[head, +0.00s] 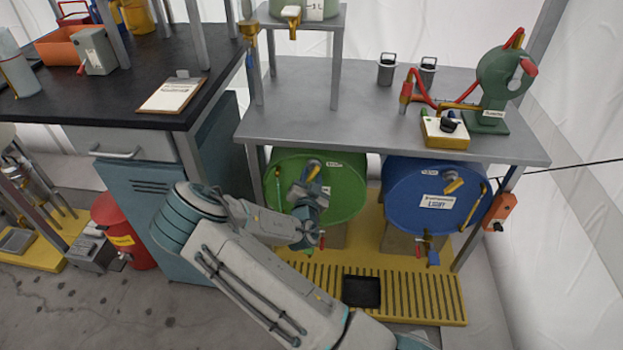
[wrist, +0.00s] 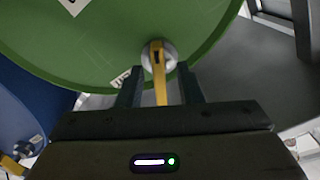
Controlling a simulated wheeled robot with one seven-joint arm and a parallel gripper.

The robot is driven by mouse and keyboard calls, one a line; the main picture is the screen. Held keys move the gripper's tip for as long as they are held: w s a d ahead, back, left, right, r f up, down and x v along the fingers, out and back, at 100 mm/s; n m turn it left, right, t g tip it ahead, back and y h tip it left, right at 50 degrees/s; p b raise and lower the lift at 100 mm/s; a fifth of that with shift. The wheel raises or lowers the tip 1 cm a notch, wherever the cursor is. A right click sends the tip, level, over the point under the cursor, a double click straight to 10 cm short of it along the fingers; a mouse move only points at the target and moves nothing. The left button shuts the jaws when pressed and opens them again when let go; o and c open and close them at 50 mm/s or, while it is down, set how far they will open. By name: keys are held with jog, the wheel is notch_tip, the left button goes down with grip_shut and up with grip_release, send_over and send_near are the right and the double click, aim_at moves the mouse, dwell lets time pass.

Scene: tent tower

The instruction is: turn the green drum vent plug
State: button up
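The green drum (head: 345,185) lies on its side under the grey bench, its round end facing out. Its vent plug (head: 313,168) is near the top of that end, with a yellow handle. In the wrist view the plug (wrist: 158,54) has a pale round base, and the yellow handle points toward my gripper. My gripper (wrist: 160,85) is open, with one dark finger on each side of the handle and a gap showing on both sides. In the head view my gripper (head: 312,190) is in front of the drum and hides part of its face.
A blue drum (head: 425,190) with a similar yellow handle lies to the right. The grey bench top (head: 350,110) is close above. A yellow grated tray (head: 425,295) with a black pan (head: 361,291) is below. A teal cabinet (head: 165,200) stands left.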

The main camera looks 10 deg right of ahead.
jog(key=shift+c, duration=0.3)
grip_shut()
jog(key=shift+n, duration=0.4)
jog(key=n+b, duration=0.1)
jog(key=n, duration=0.2)
jog(key=n+b, duration=0.1)
jog(key=n, duration=0.2)
jog(key=shift+n, duration=0.3)
jog(key=n+b, duration=0.1)
jog(key=n, duration=1)
jog(key=shift+n, duration=0.4)
